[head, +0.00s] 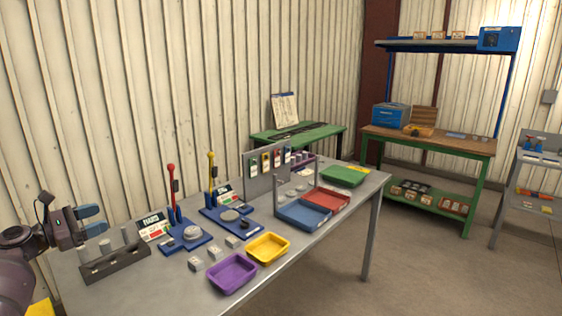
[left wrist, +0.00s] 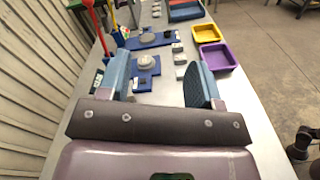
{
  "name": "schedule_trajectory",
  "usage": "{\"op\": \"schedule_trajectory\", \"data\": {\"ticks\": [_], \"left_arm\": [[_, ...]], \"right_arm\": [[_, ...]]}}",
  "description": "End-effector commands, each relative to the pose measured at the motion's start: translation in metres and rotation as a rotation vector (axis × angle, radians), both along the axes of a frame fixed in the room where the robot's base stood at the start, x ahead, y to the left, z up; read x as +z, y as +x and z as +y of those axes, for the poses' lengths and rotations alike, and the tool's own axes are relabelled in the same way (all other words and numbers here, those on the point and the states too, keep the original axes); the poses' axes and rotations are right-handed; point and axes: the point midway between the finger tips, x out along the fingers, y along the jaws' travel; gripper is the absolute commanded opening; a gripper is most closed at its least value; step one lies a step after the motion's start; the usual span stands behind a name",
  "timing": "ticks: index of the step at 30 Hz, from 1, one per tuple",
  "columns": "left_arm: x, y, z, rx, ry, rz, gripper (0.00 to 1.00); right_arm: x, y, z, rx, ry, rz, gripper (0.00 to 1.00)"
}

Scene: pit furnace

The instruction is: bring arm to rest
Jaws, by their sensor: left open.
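My left gripper (head: 99,220) is at the left of the head view, over the left end of the grey table (head: 130,285). Its two blue fingers are apart, with nothing seen between them. It is beside and above a dark rack (head: 117,264) that holds several grey cylinders. In the left wrist view the two fingers of the left gripper (left wrist: 160,85) are spread wide, with blue fixtures on the table seen beyond them. My right gripper cannot be made out in either view.
Two blue lever fixtures (head: 187,238) (head: 232,217) with red and yellow handles stand near the rack. A purple tray (head: 232,274), a yellow tray (head: 268,248), blue and red trays and small grey blocks lie further right. A corrugated wall (head: 110,90) runs behind the table. Open floor is at right.

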Motion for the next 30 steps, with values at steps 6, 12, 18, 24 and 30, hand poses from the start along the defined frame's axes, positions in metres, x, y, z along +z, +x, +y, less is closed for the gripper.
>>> {"op": "schedule_trajectory", "data": {"ticks": [6,12,18,24,30], "left_arm": [[-0.004,0.007,0.008,0.062,0.198,-0.128,0.59],[-0.001,0.022,0.011,0.146,0.65,-0.301,0.59],[-0.017,0.028,-0.008,0.161,1.2,-0.483,0.59],[-0.065,0.006,-0.037,0.09,1.738,-0.645,0.59],[-0.121,-0.045,-0.079,-0.044,2.201,-0.813,0.59]], "right_arm": [[-0.004,-0.008,-0.001,-0.005,0.0,0.016,0.43],[-0.001,-0.002,-0.001,-0.001,-0.001,0.005,0.43],[0.001,0.002,0.0,0.002,0.0,-0.004,0.43],[0.001,0.002,0.0,0.001,-0.001,-0.003,0.43],[-0.002,-0.003,-0.001,-0.002,0.0,0.007,0.43]]}}
